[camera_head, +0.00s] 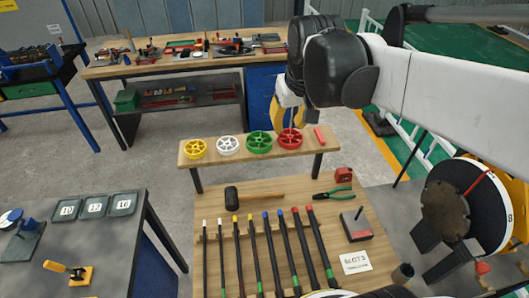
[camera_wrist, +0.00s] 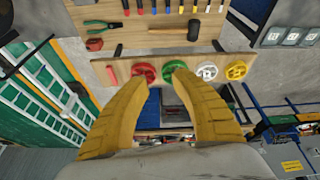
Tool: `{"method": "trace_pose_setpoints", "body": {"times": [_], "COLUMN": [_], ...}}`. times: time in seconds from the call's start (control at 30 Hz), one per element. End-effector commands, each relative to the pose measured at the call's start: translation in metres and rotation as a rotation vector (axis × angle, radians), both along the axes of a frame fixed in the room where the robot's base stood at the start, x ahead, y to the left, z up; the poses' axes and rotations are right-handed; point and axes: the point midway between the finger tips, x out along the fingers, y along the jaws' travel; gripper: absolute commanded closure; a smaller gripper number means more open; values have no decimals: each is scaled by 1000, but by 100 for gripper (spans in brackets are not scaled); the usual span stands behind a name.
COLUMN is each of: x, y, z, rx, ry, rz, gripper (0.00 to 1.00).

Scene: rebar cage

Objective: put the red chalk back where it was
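The red chalk (camera_head: 319,135) is a short pinkish-red stick on the right end of the narrow raised wooden shelf (camera_head: 222,153). In the wrist view the chalk (camera_wrist: 111,75) shows at the left end of that shelf, left of the fingers. My gripper (camera_head: 287,118) has yellow fingers and hangs by the red wheel, to the left of the chalk. In the wrist view my gripper (camera_wrist: 161,82) is open with nothing between its fingers, the fingertips over the red and green wheels. The chalk is apart from the gripper.
A red wheel (camera_head: 290,139), green wheel (camera_head: 259,141), white wheel (camera_head: 228,145) and yellow wheel (camera_head: 195,148) line the shelf. The workbench in front holds a mallet (camera_head: 232,198), green pliers (camera_head: 333,193), a red block (camera_head: 343,174), several capped bars and a SLOT 3 card (camera_head: 355,263).

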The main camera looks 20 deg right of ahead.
Motion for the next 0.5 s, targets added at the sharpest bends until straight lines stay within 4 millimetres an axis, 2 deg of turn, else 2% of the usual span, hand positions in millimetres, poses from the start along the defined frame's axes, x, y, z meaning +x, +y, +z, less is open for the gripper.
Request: {"method": "trace_pose_setpoints", "body": {"times": [0.03,0.2,0.33,0.5], "x": [-20,-68,-89,-98], "y": [19,60,76,83], "z": [-4,-23,-37,-45], "rx": [-2,4,12,18], "ry": [-38,-164,-225,-256], "rz": [24,77,103,113], "gripper": [70,70,70,70]}}
